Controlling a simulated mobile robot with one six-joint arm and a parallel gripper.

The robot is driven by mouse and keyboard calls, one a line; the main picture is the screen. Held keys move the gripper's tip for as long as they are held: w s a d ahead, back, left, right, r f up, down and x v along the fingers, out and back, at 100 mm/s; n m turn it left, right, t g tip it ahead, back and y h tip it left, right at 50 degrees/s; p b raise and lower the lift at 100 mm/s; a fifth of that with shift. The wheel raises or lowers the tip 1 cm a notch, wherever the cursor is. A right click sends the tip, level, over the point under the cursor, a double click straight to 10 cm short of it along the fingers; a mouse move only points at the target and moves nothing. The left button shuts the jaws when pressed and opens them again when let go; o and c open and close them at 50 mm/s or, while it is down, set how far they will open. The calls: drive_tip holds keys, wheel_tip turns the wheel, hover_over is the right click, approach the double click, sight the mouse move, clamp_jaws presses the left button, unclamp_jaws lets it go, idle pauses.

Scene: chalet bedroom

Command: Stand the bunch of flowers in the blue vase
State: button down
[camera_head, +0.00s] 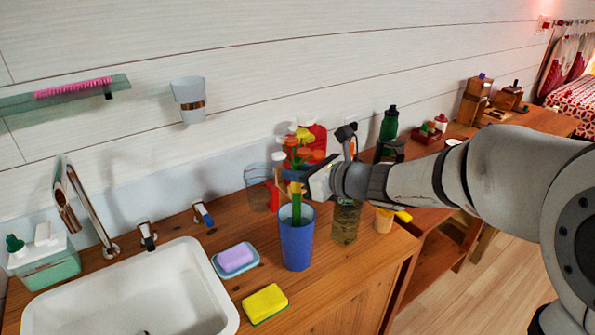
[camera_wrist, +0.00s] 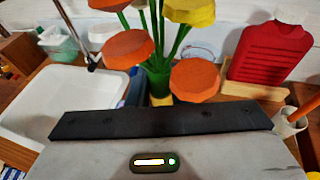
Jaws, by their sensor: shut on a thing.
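The bunch of flowers (camera_head: 300,150) has orange and yellow heads, green stems and a yellow band. My gripper (camera_head: 297,181) is shut on it near the band and holds it roughly upright. The blue vase (camera_head: 297,242) stands upright on the wooden counter, directly below the gripper. The green stem ends show at the vase's mouth and seem to reach inside; how deep is hidden. In the wrist view the flower heads (camera_wrist: 128,48) fan out beyond the dark gripper edge, and the fingertips are hidden. A bit of blue beside the stems may be the vase.
The white sink (camera_head: 135,295), a soap dish (camera_head: 235,260) and a yellow sponge (camera_head: 265,303) lie left and in front of the vase. A glass jar (camera_head: 346,222) stands close on its right.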

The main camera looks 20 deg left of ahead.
drive_tip(key=shift+f+b, duration=0.6)
drive_tip(key=shift+f, duration=0.2)
unclamp_jaws()
idle(0.9)
drive_tip(key=shift+d, duration=0.1)
idle(0.6)
drive_tip(key=p+v, duration=0.2)
drive_tip(key=v, duration=0.8)
idle(0.9)
